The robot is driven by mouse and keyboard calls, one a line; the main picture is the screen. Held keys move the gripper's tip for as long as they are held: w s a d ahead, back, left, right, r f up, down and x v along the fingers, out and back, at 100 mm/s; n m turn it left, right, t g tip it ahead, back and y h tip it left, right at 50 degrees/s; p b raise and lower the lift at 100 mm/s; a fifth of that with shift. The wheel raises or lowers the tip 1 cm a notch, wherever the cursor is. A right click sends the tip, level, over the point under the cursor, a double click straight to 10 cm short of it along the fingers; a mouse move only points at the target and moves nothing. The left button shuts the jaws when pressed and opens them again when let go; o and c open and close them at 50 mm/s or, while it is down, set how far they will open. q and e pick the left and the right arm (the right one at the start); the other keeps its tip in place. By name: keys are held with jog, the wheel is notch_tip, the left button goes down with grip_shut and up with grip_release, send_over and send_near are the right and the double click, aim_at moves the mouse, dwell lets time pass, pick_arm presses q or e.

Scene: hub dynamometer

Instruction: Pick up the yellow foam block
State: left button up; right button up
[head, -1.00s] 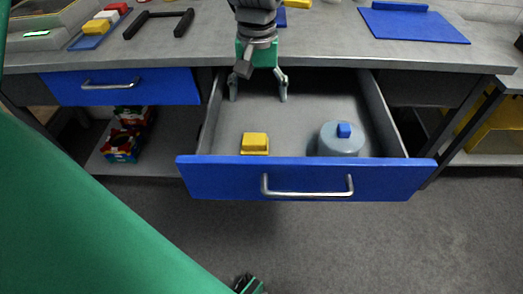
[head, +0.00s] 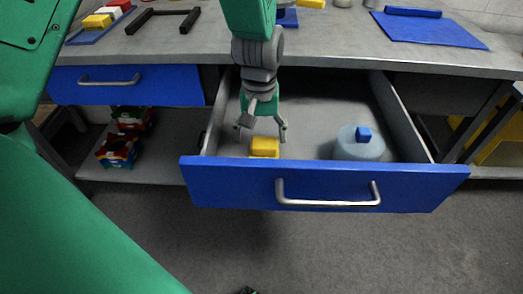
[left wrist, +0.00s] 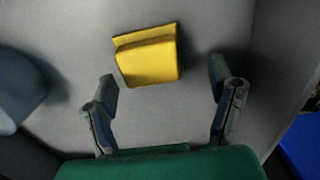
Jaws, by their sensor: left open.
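The yellow foam block (head: 265,146) lies on the floor of the open drawer, toward its front left. In the left wrist view the block (left wrist: 150,62) sits just beyond the fingertips, roughly between their lines, with bare drawer floor around it. My left gripper (head: 262,129) points down into the drawer, above and slightly behind the block in the head view. Its two fingers are spread wide and hold nothing; they also show in the left wrist view (left wrist: 162,80). I cannot make out my right gripper.
The drawer's blue front (head: 325,187) with a metal handle stands in front of the block. A round grey-blue container (head: 358,147) with a blue knob sits to the right inside the drawer. The grey worktop (head: 345,45) overhangs the drawer's back.

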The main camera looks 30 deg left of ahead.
aim_at(265, 142)
pick_arm(q)
notch_tip(265, 142, down, 2)
jog(key=shift+f, duration=0.1)
jog(key=shift+d+f+b, duration=0.2)
jog(key=shift+d+b, duration=0.05)
jog(key=shift+b, duration=0.1)
jog(key=shift+d+r, duration=0.3)
jog(key=shift+d, duration=0.55)
jog(key=shift+c, duration=1.3)
jog(key=c, duration=0.7)
jog(key=shift+a, duration=0.3)
jog(key=c, duration=0.3)
jog(key=shift+s+a+f, duration=0.1)
jog(key=shift+a+f, duration=0.05)
jog(key=shift+a, duration=0.35)
jog(key=shift+c, duration=0.5)
jog(key=r+p, duration=0.1)
jog(key=r, duration=0.2)
jog(key=r+p, duration=0.2)
jog(key=r, duration=0.1)
jog(key=r+p, duration=0.1)
jog(key=r, duration=0.2)
jog(key=shift+d+r, duration=0.25)
jog(key=shift+d, duration=0.1)
jog(key=shift+a+r, duration=0.15)
jog(key=shift+r, duration=0.15)
pick_arm(e)
jog(key=r, duration=0.3)
jog(key=shift+d, duration=0.35)
